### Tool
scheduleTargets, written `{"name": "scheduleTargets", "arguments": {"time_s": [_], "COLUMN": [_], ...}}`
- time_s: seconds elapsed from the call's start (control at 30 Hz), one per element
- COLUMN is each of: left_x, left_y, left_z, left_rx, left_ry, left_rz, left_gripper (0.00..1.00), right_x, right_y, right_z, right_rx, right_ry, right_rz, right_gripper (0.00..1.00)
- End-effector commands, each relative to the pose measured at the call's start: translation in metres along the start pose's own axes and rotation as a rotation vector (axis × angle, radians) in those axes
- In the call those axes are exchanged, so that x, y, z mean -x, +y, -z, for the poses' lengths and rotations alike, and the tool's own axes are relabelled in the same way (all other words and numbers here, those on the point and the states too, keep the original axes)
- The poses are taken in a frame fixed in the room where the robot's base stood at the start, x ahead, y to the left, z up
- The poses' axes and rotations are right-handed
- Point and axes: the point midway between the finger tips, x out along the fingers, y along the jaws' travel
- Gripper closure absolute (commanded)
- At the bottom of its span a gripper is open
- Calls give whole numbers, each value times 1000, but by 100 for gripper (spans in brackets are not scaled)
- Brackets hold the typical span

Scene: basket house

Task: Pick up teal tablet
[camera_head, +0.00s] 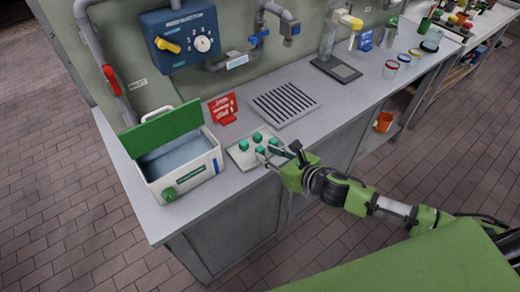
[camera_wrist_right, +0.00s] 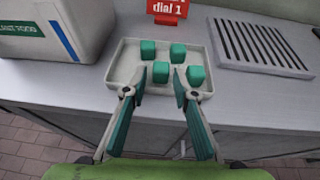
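Several teal tablets, block-shaped, lie on a shallow white tray (camera_head: 234,158) at the counter's front edge. In the right wrist view, one teal tablet (camera_wrist_right: 161,71) sits in the front row between the fingertips of my right gripper (camera_wrist_right: 160,84), with gaps on both sides. Another front tablet (camera_wrist_right: 195,75) is just right of the right finger. Two more tablets (camera_wrist_right: 148,48) (camera_wrist_right: 178,51) are behind. In the head view my right gripper (camera_head: 275,155) is open over the tray's front right side and partly hides the tablets. My left gripper is not in view.
A white box (camera_head: 180,172) with an open green lid stands left of the tray. A red sign (camera_head: 223,108) is behind it. A slotted grey plate (camera_head: 284,103) lies to the right. A wall panel with a dial (camera_head: 180,38) hangs above the counter.

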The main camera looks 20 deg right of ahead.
Motion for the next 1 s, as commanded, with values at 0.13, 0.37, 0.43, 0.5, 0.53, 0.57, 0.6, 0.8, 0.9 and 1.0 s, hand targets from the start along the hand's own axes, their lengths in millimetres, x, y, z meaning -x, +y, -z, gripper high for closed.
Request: {"name": "scheduleTargets", "arguments": {"time_s": [0.13, 0.37, 0.43, 0.5, 0.53, 0.57, 0.6, 0.8, 0.9, 1.0], "left_x": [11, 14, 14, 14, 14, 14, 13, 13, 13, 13], "left_y": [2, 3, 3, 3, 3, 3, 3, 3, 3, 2], "left_z": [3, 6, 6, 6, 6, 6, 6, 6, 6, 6], "left_rx": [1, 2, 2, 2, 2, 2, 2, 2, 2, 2], "left_ry": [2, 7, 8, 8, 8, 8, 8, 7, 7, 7], "left_rz": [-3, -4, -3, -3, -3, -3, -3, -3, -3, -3], "left_gripper": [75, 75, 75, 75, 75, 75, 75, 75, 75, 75], "right_x": [-20, -41, -43, -43, -43, -43, -43, -43, -43, -43], "right_y": [-1, -2, -1, -1, -1, -1, -1, -1, -1, -1], "right_z": [-6, -3, -2, -2, -2, -2, -2, -2, -2, -2], "right_rx": [-4, -2, -1, -1, -1, -1, -1, -1, -1, -1], "right_ry": [-2, 0, 0, 0, 0, 0, 0, 0, 0, 0], "right_rz": [1, 1, 0, 0, 0, 0, 0, 0, 0, 0], "right_gripper": [74, 74, 74, 74, 74, 74, 74, 95, 95, 95]}}
